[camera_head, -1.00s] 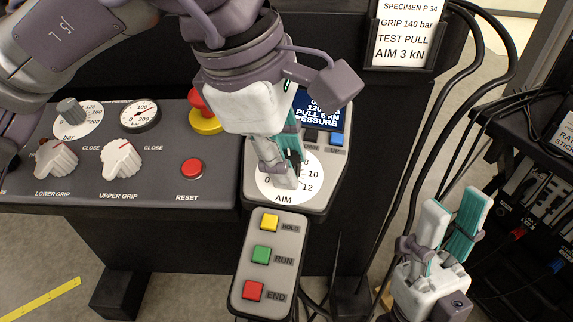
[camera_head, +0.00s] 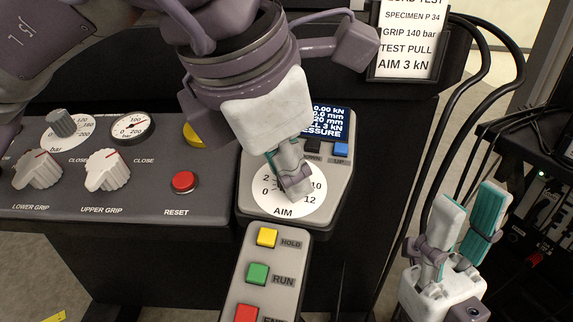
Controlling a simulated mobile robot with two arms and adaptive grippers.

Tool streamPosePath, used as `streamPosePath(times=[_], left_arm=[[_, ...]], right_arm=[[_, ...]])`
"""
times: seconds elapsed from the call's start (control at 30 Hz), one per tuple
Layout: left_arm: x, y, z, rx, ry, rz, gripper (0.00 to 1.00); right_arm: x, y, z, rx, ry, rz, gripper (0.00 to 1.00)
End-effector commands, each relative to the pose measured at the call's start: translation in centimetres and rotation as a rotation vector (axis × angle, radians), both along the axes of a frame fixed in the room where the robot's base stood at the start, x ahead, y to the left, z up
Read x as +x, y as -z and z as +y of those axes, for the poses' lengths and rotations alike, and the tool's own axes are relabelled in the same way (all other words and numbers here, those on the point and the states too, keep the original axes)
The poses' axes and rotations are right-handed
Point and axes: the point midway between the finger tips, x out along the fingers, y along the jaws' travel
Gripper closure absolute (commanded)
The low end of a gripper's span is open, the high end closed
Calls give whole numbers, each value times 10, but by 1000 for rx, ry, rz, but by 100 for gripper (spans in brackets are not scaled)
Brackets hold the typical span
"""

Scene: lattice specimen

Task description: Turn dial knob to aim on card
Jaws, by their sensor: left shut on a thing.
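The white AIM dial (camera_head: 268,202) sits on the grey panel, with 0, 2, 10 and 12 readable on its scale. My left gripper (camera_head: 294,182) comes down from above and is shut on the dial's knob, which the fingers hide. The card (camera_head: 408,45) stands at the upper right and reads SPECIMEN P 34, GRIP 140 bar, TEST PULL, AIM 3 kN. The display (camera_head: 327,122) above the dial is partly covered by my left gripper; a line ending in 3 kN shows. My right gripper (camera_head: 466,228) is open and empty at the lower right, apart from the panel.
Left of the dial are the red RESET button (camera_head: 184,182), two white grip knobs (camera_head: 107,170), a bar dial (camera_head: 62,124) and a gauge (camera_head: 132,128). Below are the yellow HOLD (camera_head: 267,237), green RUN (camera_head: 257,274) and a red button. Black cables hang at the right.

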Motion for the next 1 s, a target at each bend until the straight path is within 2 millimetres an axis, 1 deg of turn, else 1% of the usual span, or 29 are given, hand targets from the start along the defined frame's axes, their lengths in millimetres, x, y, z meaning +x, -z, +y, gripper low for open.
streamPosePath(times=[0.2,0.57,0.6,0.73,0.77,1.0], left_arm=[[0,0,0,-9,-34,0,100],[0,-1,0,-10,-37,-1,100],[0,-1,0,-10,-37,-1,72],[0,-1,0,-10,-37,-1,50],[0,-1,0,-10,-37,0,48],[0,0,0,-10,-36,0,48]], right_arm=[[0,-1,0,0,0,-10,60],[0,-2,0,0,0,-10,60],[0,-2,0,0,0,-10,60],[0,-2,0,0,0,-10,60],[0,-2,0,0,0,-10,60],[0,-2,0,0,0,-10,60]])
